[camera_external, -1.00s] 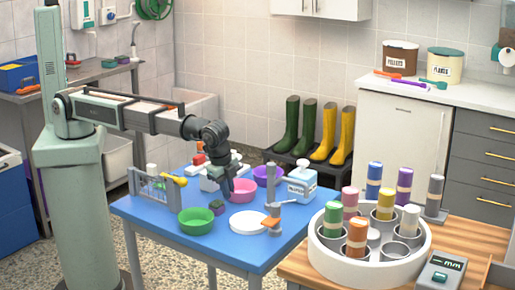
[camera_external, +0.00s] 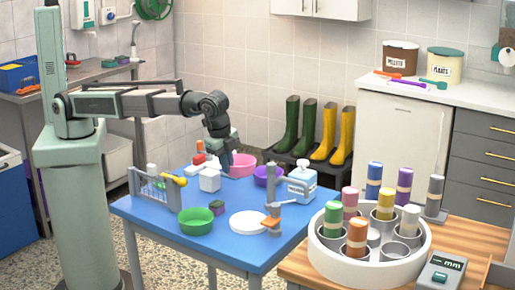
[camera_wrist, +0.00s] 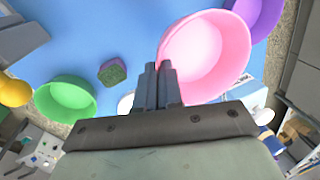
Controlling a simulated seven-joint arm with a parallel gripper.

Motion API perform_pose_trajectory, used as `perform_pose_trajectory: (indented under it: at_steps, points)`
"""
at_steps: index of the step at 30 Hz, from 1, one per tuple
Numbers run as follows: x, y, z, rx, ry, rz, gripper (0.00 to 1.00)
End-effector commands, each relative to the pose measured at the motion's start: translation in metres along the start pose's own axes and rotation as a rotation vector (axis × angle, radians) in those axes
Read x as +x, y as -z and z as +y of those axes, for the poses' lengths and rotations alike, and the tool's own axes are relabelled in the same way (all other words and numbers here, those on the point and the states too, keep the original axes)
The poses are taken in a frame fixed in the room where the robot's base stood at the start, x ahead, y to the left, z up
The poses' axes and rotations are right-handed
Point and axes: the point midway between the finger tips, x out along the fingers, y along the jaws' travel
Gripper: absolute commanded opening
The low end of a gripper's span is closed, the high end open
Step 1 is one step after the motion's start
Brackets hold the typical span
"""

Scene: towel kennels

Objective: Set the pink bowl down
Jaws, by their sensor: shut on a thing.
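The pink bowl (camera_external: 242,164) is held up above the back of the blue table, in front of the wall. My gripper (camera_external: 228,168) is shut on its left rim. In the wrist view, the fingers of my gripper (camera_wrist: 158,70) pinch the near-left edge of the pink bowl (camera_wrist: 205,55), which looks empty inside. The bowl's underside and any gap to the table are hard to judge.
A purple bowl (camera_external: 267,177) stands right of the pink bowl.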

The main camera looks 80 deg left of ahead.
Motion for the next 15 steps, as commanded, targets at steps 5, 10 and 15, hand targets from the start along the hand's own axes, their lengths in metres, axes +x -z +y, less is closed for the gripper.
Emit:
perform_pose_trajectory:
  at_steps: [5,10,15]
  points:
    - [-0.013,0.003,0.008,0.014,0.0,0.004,0.0]
    - [-0.02,0.018,0.039,0.06,0.0,0.009,0.0]
    - [-0.03,0.068,0.079,0.121,0.001,0.015,0.0]
